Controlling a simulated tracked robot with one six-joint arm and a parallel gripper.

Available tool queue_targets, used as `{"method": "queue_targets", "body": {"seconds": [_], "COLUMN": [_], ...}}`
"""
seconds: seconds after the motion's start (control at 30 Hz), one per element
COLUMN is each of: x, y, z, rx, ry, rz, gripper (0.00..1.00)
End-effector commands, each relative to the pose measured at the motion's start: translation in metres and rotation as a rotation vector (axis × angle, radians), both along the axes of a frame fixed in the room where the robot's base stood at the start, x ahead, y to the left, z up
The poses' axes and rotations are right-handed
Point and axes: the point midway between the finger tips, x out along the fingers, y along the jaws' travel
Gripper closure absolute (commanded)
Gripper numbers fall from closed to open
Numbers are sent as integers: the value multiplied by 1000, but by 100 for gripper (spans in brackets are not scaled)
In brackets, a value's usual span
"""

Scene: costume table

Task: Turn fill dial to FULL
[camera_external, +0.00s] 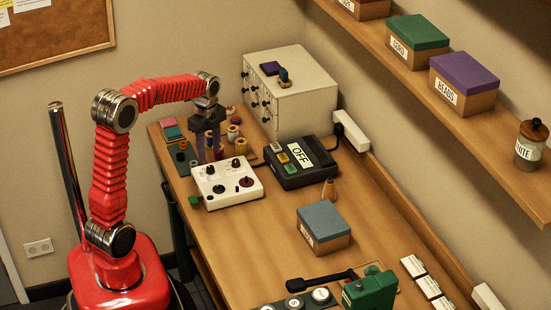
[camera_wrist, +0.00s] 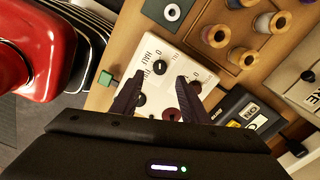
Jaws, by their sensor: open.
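A white control box (camera_external: 227,193) with several round knobs stands on the table at the left. In the wrist view the white panel (camera_wrist: 205,76) lies beyond and between my fingers. The dial's exact setting is too small to read. My gripper (camera_external: 208,155) points down over the back of the box. Its two dark fingers (camera_wrist: 160,76) are apart with nothing held between them; I cannot tell their height above the knobs.
Thread spools (camera_wrist: 215,36) stand close behind the box. A black device (camera_external: 303,168) marked OFF is to its right, with a white drawer cabinet (camera_external: 305,105) behind. A blue-lidded box (camera_external: 323,226) stands nearer the front. A green knob (camera_external: 194,202) sticks out of the white box's left side.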

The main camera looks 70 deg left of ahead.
Motion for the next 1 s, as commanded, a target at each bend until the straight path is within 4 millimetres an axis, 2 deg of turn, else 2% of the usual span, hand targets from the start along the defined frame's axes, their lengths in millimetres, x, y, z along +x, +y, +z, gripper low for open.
{"method": "queue_targets", "body": {"seconds": [0.2,0.4,0.8,1.0], "x": [-1,0,0,0], "y": [0,0,0,0], "z": [-35,-57,-63,-63], "rx": [-1,0,0,0], "ry": [3,1,0,0], "rz": [0,0,0,0], "gripper": [59,59,59,73]}}
